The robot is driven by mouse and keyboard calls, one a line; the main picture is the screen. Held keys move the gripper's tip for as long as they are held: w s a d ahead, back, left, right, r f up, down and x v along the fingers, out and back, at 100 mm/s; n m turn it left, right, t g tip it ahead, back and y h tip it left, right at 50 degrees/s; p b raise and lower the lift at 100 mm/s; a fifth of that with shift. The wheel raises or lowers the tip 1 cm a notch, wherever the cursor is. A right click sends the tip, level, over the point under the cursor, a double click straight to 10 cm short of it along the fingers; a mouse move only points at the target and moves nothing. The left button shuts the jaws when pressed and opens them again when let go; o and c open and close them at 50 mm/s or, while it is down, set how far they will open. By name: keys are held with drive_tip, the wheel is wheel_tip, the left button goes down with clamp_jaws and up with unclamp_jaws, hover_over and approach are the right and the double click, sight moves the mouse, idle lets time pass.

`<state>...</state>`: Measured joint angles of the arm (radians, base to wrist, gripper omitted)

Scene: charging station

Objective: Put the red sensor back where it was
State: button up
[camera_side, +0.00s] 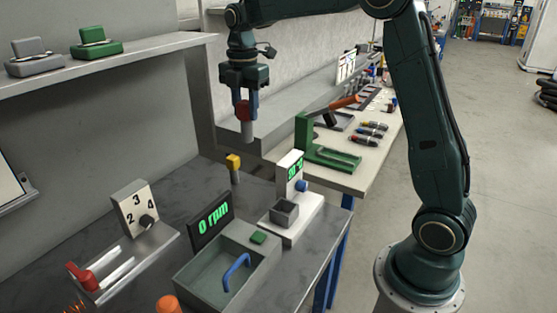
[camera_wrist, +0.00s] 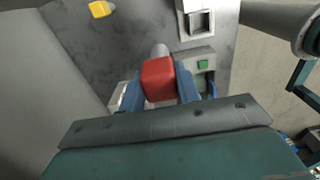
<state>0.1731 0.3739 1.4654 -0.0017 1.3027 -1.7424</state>
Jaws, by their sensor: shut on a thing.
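The red sensor (camera_side: 247,131) has a red block-shaped top and a grey cylindrical lower end. My gripper (camera_side: 245,108) is shut on its red top and holds it upright in the air, grey end down, above the back of the grey workbench. In the wrist view the red top (camera_wrist: 158,80) sits between my blue fingers, with the grey end beyond it. A yellow-topped sensor (camera_side: 233,163) stands upright on the bench below; its yellow top also shows in the wrist view (camera_wrist: 101,9). I cannot tell which spot the red sensor came from.
A wall shelf (camera_side: 150,53) at left holds a green and a grey device. On the bench are a numbered dial panel (camera_side: 135,206), a grey box with an rpm display (camera_side: 210,222), and a white scale (camera_side: 290,220) with a small cup. A side table (camera_side: 346,178) holds a green press.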

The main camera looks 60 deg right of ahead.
drive_tip(key=w+a+f, duration=0.1)
drive_tip(key=w+f, duration=0.3)
drive_tip(key=w, duration=0.9)
drive_tip(key=shift+w, duration=0.35)
drive_tip(key=shift+a+f, duration=0.1)
wheel_tip(320, 180, down, 20)
drive_tip(key=shift+r, duration=0.1)
idle(0.5)
drive_tip(key=o, duration=1.1)
drive_tip(key=shift+c, duration=0.2)
